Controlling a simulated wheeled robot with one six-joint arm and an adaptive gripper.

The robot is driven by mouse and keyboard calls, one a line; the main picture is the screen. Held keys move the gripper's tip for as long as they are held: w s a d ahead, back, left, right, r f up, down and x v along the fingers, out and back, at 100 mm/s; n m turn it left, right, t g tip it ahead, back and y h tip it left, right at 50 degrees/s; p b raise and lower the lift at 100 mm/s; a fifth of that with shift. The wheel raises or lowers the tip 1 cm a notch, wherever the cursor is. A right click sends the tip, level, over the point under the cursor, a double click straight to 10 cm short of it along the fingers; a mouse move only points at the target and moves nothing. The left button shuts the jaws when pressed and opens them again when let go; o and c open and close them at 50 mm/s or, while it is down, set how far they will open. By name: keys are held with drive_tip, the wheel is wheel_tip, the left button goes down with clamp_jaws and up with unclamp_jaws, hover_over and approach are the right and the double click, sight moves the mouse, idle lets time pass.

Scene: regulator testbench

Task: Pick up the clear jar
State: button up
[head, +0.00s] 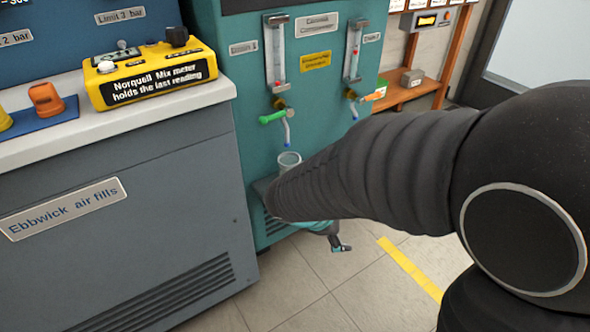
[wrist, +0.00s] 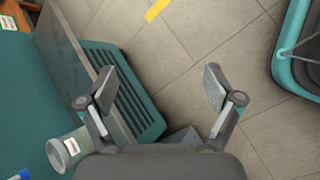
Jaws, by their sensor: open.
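The clear jar (head: 289,159) stands upright on a small grey ledge (head: 262,186) on the front of the teal cabinet, below the green-handled tap (head: 273,117). My arm hides its lower part in the head view. In the wrist view the jar (wrist: 67,150), with a small white label, shows at the lower left, outside my jaws. My gripper (wrist: 158,88) is open and empty, with the floor and a vent grille beyond its fingers. In the head view only part of my gripper (head: 341,244) shows, lower than the jar and to its right.
A second tap with an orange handle (head: 372,97) is to the right on the cabinet. A grey bench (head: 120,128) at left holds a yellow mix meter (head: 150,72). Tiled floor (head: 340,290) with a yellow stripe (head: 410,268) is clear at the front.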

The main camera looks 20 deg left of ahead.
drive_tip(key=w+a+n+t+y, duration=0.1)
drive_tip(key=w+a+n+t, duration=0.1)
drive_tip(key=a+n, duration=0.3)
drive_tip(key=w+a+n+t+y, duration=0.1)
drive_tip(key=w+a+n+t, duration=0.2)
drive_tip(key=w+a+n, duration=0.1)
drive_tip(key=w+a+f+n+t+y, duration=0.1)
drive_tip(key=w+a+n+t+y, duration=0.1)
drive_tip(key=a+n, duration=0.4)
drive_tip(key=shift+w+a+b, duration=0.2)
drive_tip(key=shift+a, duration=0.4)
drive_tip(key=shift+w+a+b, duration=0.15)
drive_tip(key=shift+w+a, duration=0.05)
drive_tip(key=shift+a, duration=0.4)
drive_tip(key=shift+w+a+n, duration=0.15)
drive_tip(key=shift+w+n, duration=0.1)
drive_tip(key=shift+n, duration=0.15)
drive_tip(key=shift+a+b+x, duration=0.15)
drive_tip(key=shift+x, duration=1.6)
drive_tip(key=shift+a+b+x, duration=0.15)
drive_tip(key=shift+a+x, duration=0.05)
drive_tip(key=shift+x, duration=1.55)
drive_tip(key=shift+w+r, duration=0.15)
drive_tip(key=shift+r, duration=0.05)
drive_tip(key=shift+c, duration=0.3)
clamp_jaws()
drive_tip(key=shift+r, duration=0.1)
